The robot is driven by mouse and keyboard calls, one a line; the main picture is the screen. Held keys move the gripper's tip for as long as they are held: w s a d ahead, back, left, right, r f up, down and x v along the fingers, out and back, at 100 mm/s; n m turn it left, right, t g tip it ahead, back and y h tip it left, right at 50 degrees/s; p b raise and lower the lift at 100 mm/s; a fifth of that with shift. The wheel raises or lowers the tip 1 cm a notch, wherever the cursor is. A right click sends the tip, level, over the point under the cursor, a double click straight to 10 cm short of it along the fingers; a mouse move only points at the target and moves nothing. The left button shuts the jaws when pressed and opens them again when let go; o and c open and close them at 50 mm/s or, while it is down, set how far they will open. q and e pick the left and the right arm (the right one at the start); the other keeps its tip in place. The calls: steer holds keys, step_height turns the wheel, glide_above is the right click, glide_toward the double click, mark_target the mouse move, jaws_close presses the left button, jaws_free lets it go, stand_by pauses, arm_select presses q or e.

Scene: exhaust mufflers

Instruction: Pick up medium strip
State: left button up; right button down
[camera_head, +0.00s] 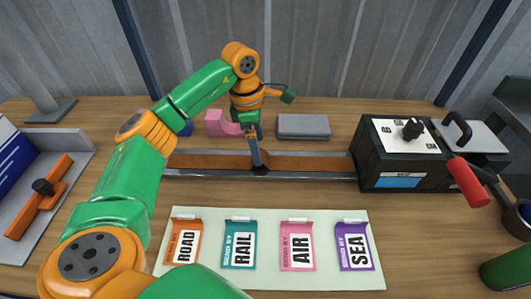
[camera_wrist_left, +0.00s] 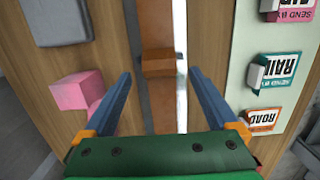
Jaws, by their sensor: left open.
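My left gripper (camera_head: 258,168) reaches down over the brown band (camera_head: 320,163) that runs between metal rails across the table. In the left wrist view, the open gripper (camera_wrist_left: 160,76) has its two blue fingers apart and nothing between them that it touches for certain. A small brown block (camera_wrist_left: 158,64) sits on the brown band (camera_wrist_left: 155,25) ahead of the fingers, roughly centred between their tips. My right gripper is out of view.
Pink blocks (camera_head: 215,122) and a grey slab (camera_head: 303,126) lie behind the rails. A black box machine (camera_head: 400,150) with a red handle (camera_head: 468,182) stands right. A pale mat (camera_head: 210,214) with ROAD, RAIL, AIR and SEA tags lies in front. An orange fixture (camera_head: 40,196) is left.

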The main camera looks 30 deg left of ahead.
arm_select(q)
step_height(320, 180, down, 4)
steer(key=shift+f, duration=0.1)
steer(key=shift+w+f, duration=0.1)
steer(key=shift+w, duration=0.05)
steer(key=shift+d, duration=0.1)
steer(key=c, duration=1.4)
